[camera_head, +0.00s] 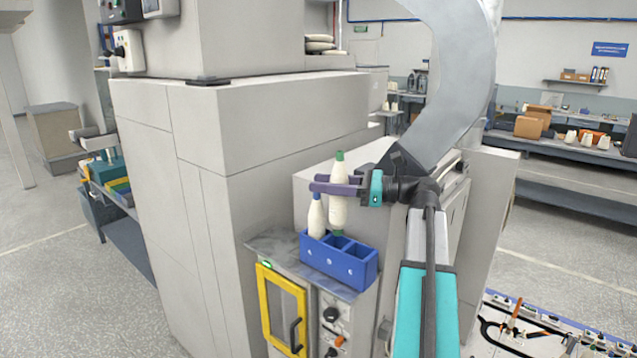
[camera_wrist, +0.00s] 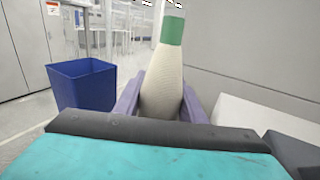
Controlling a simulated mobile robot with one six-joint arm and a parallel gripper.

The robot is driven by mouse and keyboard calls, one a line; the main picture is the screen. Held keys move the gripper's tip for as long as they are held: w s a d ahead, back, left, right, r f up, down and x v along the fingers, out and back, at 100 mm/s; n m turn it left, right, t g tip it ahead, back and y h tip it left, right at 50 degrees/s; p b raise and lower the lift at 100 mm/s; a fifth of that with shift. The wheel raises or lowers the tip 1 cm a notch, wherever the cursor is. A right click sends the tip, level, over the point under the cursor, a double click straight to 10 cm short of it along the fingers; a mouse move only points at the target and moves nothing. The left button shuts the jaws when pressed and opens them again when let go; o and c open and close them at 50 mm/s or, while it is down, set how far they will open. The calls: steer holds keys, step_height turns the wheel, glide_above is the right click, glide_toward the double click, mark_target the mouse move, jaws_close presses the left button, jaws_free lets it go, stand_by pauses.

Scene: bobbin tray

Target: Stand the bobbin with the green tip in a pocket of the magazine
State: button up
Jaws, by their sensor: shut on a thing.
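My gripper (camera_head: 318,183) is shut on the bobbin with the green tip (camera_head: 339,206) and holds it upright by its middle. In the wrist view the same white bobbin (camera_wrist: 163,80) stands between my two purple fingers. The blue magazine (camera_head: 338,266) sits on the grey cabinet, with pockets in a row. A bobbin with a dark blue tip (camera_head: 317,218) stands in its left pocket. The held bobbin's lower end shows at the back of the middle pocket's opening. I cannot tell whether it is above the pocket or inside. The right pocket looks empty.
A large pale machine body (camera_head: 230,150) rises left of and behind the cabinet. The cabinet has a yellow-framed door (camera_head: 282,312) and knobs in front. In the wrist view a blue bin (camera_wrist: 82,88) stands at the left. A bench with bobbins (camera_head: 575,145) is far right.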

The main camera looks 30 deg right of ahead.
steer(key=shift+a+f+b, duration=0.1)
steer(key=shift+f+b, duration=0.5)
steer(key=shift+b, duration=0.25)
steer(key=shift+f, duration=0.7)
stand_by(0.9)
steer(key=o, duration=1.2)
steer(key=shift+s, duration=0.1)
